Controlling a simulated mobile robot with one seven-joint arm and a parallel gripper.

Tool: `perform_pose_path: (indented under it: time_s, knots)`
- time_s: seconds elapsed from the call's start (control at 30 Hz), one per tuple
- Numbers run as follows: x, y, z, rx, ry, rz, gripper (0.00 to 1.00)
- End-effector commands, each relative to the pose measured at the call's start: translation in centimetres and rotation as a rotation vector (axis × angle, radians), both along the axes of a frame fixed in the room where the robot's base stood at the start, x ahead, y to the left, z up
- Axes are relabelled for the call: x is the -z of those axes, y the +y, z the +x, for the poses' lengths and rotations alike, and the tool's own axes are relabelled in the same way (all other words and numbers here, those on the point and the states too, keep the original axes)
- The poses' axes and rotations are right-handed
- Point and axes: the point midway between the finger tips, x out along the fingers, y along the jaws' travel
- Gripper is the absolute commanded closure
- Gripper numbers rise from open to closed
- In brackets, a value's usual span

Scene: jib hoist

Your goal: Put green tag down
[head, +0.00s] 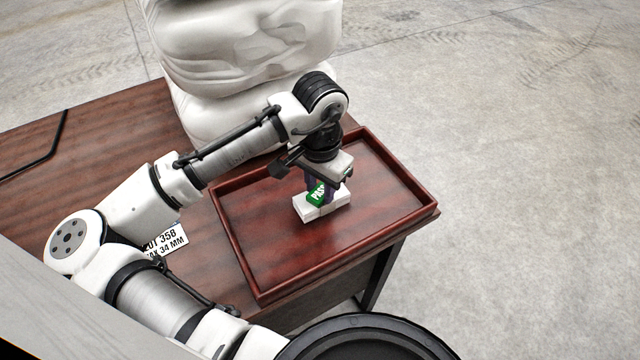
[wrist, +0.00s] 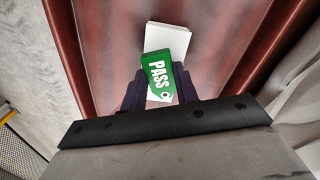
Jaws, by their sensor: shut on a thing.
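The green tag (head: 317,192), lettered PASS in white, is between the fingertips of my gripper (head: 324,190). In the wrist view the green tag (wrist: 158,77) sticks out beyond the dark fingers of my gripper (wrist: 160,95), which are shut on it. A white block (head: 322,209) lies on the floor of the reddish-brown wooden tray (head: 385,195), directly below the tag. The white block (wrist: 167,38) also shows behind the tag in the wrist view. I cannot tell whether the tag touches the block.
The tray rests at the right end of a brown wooden table (head: 110,120). A printed white card (head: 165,241) lies left of the tray, partly behind my arm. A large white sculpted form (head: 250,60) stands behind the tray. The tray's right half is clear.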

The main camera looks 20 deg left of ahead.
Motion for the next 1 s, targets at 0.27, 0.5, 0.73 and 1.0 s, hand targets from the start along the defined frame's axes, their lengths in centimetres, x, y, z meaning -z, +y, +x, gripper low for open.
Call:
perform_pose_path:
  time_s: [0.27, 0.5, 0.73, 1.0]
  knots:
    - [0.3, 0.0, 0.0, 0.000, 0.000, 0.000, 0.51]
    - [0.3, 0.0, 0.0, 0.000, 0.000, 0.000, 0.48]
    - [-1.3, 0.0, 0.1, -0.001, -0.001, 0.002, 0.48]
    - [-7.0, 0.0, 0.1, 0.001, -0.003, 0.000, 0.48]
